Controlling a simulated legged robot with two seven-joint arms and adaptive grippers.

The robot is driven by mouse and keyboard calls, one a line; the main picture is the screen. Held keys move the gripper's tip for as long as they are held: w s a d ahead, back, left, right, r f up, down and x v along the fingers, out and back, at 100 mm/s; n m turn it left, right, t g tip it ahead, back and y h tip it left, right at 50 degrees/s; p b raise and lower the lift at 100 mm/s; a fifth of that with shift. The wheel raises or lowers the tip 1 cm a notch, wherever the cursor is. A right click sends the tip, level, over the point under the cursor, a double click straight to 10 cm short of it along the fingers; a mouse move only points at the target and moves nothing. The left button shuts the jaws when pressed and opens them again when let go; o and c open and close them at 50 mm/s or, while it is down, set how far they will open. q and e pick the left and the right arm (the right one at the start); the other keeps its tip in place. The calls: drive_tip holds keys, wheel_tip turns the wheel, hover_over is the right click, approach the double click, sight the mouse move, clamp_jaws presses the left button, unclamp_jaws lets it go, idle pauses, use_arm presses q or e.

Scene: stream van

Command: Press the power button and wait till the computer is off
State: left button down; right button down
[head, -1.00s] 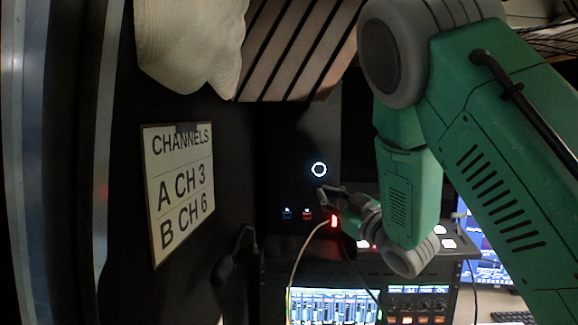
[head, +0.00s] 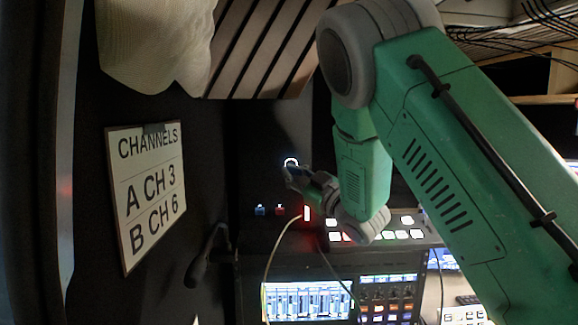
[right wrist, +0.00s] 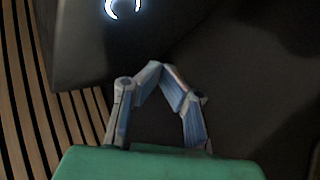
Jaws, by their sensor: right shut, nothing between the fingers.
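The power button is a white glowing ring (head: 291,162) on the front of a dark computer case (head: 290,125). In the head view my right gripper (head: 290,175) is just below the ring and covers its lower part. In the right wrist view the ring (right wrist: 123,8) is at the top edge, cut off by the frame. The right gripper's fingertips (right wrist: 156,68) are together and empty, below and to the right of the ring there. I cannot tell whether the fingertips touch the case. My left gripper is not in view.
Below the case, a rack with a lit mixer screen (head: 308,300) and lit buttons (head: 400,234) has a cable in front. A microphone (head: 200,265) stands left of it. A channels sign (head: 148,195) hangs on the left wall. Blue and red plugs (head: 270,210) sit under the button.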

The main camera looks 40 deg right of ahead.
drive_tip(key=w+d, duration=0.2)
drive_tip(key=d, duration=0.1)
drive_tip(key=w+d, duration=0.1)
drive_tip(key=shift+w+d+f, duration=0.15)
drive_tip(key=shift+w+f, duration=0.05)
drive_tip(key=shift+f, duration=0.05)
drive_tip(key=shift+a+r, duration=0.2)
drive_tip(key=shift+a, duration=0.4)
drive_tip(key=shift+d+f, duration=0.15)
drive_tip(key=shift+d, duration=0.35)
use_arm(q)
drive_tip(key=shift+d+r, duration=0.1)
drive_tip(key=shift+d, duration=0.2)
use_arm(e)
drive_tip(key=shift+a, duration=0.1)
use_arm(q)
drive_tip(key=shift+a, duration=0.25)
use_arm(e)
drive_tip(key=shift+a, duration=0.25)
